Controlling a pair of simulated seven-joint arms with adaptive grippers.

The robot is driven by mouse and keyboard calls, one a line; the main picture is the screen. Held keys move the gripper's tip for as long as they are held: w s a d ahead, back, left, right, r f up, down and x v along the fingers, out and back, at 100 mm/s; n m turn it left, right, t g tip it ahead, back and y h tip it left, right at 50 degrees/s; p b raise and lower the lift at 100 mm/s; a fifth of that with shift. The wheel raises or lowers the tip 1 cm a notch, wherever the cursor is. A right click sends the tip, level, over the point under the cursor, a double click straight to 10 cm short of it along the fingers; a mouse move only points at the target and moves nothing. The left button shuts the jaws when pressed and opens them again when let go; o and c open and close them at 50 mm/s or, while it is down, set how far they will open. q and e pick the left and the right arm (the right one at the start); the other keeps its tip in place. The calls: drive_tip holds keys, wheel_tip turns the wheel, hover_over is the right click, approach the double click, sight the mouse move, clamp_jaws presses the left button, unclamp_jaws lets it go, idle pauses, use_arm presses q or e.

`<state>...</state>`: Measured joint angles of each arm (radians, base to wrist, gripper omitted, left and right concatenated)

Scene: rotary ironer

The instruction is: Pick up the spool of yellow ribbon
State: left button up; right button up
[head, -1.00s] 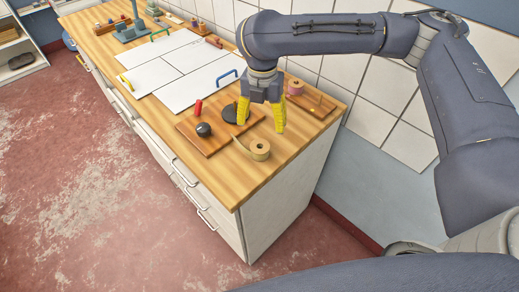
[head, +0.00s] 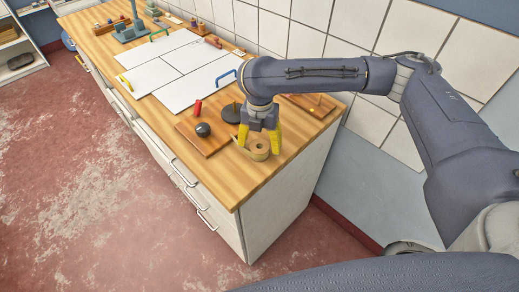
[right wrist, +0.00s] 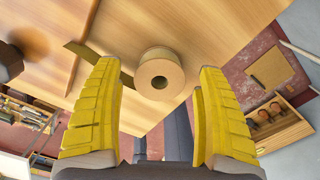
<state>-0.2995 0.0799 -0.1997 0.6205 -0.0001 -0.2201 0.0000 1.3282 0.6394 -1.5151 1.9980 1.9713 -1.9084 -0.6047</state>
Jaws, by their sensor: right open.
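The spool of yellow ribbon (head: 259,148) stands flat on the wooden counter near its front right corner. It looks tan-yellow with a round centre hole. In the right wrist view the spool (right wrist: 160,75) lies between and beyond the fingertips, with a loose ribbon tail (right wrist: 92,60) running off to the left. My right gripper (head: 259,138) is open above the spool, yellow fingers pointing down on either side of it. In the right wrist view the fingers (right wrist: 158,85) are wide apart, with nothing held. My left gripper is not in view.
A wooden board (head: 205,139) beside the spool carries a black knob (head: 203,130) and a red cylinder (head: 198,107). A dark disc (head: 231,113) stands behind. White panels (head: 180,68) cover the counter's middle. Bare counter lies in front of the spool.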

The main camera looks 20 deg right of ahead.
drive_tip(key=shift+f, duration=0.7)
drive_tip(key=shift+c, duration=0.2)
drive_tip(key=c, duration=1.2)
